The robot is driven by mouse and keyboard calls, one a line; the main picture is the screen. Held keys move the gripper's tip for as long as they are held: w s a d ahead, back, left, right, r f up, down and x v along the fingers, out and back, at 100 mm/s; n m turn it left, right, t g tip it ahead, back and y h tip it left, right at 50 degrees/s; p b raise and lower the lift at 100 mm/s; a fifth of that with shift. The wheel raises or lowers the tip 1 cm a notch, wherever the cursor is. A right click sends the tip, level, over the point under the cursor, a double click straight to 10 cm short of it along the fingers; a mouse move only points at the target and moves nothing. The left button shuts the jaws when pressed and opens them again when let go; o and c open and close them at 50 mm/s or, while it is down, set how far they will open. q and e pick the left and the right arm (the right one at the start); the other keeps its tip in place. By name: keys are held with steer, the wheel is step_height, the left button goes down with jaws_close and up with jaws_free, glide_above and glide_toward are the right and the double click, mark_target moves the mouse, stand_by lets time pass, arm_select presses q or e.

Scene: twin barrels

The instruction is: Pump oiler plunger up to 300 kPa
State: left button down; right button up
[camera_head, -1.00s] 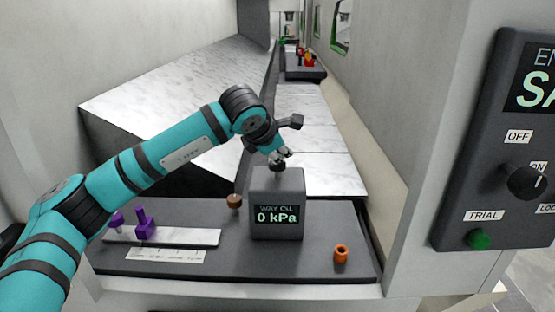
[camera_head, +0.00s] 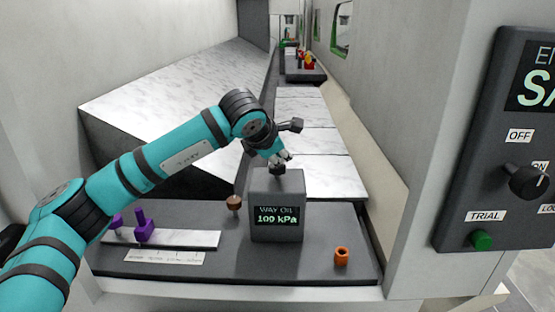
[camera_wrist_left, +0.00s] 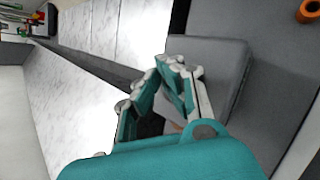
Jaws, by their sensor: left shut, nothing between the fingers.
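The oiler is a dark grey box (camera_head: 262,190) on the dark tray, and its lit display (camera_head: 276,215) reads "WAY OIL 100 kPa". My left gripper (camera_head: 280,160) is shut and empty right at the top of the box, where the plunger (camera_head: 278,171) shows as a small dark piece just under the fingertips. In the left wrist view the shut fingers (camera_wrist_left: 180,65) lie over the grey box (camera_wrist_left: 222,62), and they hide the plunger there. I cannot tell whether the fingertips touch the plunger. My right gripper is not in view.
A brown knob (camera_head: 234,203) stands left of the box and an orange ring (camera_head: 341,256) lies to its right. Purple pieces (camera_head: 143,226) stand on a pale strip (camera_head: 200,239) at the left. A control panel (camera_head: 490,160) with dial and green button is at the right.

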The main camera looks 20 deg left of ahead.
mark_target(281, 167)
arm_select(q)
steer(key=shift+r+p, duration=0.5)
steer(key=shift+r, duration=1)
steer(key=shift+r, duration=0.1)
step_height(281, 167, up, 5)
steer(key=shift+f+p, duration=0.1)
steer(key=shift+p, duration=1.15)
stand_by(0.3)
step_height(281, 167, up, 4)
steer(key=m+g+h+p, duration=0.1)
steer(key=m+h+p, duration=0.1)
steer(key=m, duration=0.1)
steer(key=m+g+h+p, duration=0.1)
steer(key=m+h+p, duration=0.1)
steer(key=m+p, duration=0.1)
steer(key=shift+s+a+f+h+p, duration=0.1)
steer(key=shift+s+h+p, duration=0.05)
steer(key=shift+h+p, duration=0.2)
